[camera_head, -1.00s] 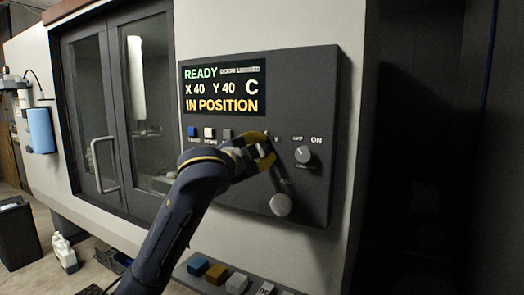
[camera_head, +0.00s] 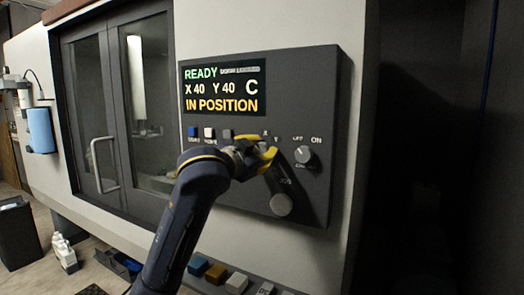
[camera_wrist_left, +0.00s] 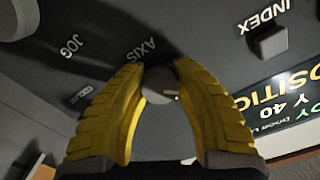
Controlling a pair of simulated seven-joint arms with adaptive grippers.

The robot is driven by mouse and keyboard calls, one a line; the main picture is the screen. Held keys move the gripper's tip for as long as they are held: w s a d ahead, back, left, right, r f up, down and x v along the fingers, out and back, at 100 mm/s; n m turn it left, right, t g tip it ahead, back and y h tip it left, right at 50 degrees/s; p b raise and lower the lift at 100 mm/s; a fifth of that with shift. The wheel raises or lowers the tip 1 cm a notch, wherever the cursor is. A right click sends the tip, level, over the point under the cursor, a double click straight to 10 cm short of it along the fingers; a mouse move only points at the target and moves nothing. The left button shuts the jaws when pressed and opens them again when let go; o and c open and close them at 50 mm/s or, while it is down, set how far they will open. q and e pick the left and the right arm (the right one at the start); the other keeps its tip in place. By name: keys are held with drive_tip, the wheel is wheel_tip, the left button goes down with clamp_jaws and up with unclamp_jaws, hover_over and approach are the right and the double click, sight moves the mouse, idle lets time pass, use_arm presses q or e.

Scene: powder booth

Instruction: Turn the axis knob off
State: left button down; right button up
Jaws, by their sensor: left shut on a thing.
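My left gripper (camera_head: 268,158) reaches the dark control panel (camera_head: 328,100) from the lower left. Its yellow fingers are shut on the axis knob (camera_wrist_left: 158,86), a small grey round knob beside the printed word AXIS in the left wrist view. In the head view the fingers hide this knob, so its pointer setting cannot be read. Small X and Y marks show just above the fingers. The panel screen (camera_head: 224,88) reads READY, X 40, Y 40, C and IN POSITION. My right gripper is not in view.
Right of the fingers is a grey knob (camera_head: 303,154) marked ON at its right. A larger round knob (camera_head: 281,205) sits below. Blue (camera_head: 192,132), white (camera_head: 209,132) and grey (camera_head: 226,134) buttons lie left. Coloured blocks (camera_head: 216,273) sit on a ledge beneath.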

use_arm(q)
drive_tip(key=shift+f, duration=0.1)
idle(0.3)
drive_tip(key=c, duration=0.9)
unclamp_jaws()
drive_tip(key=v, duration=1.2)
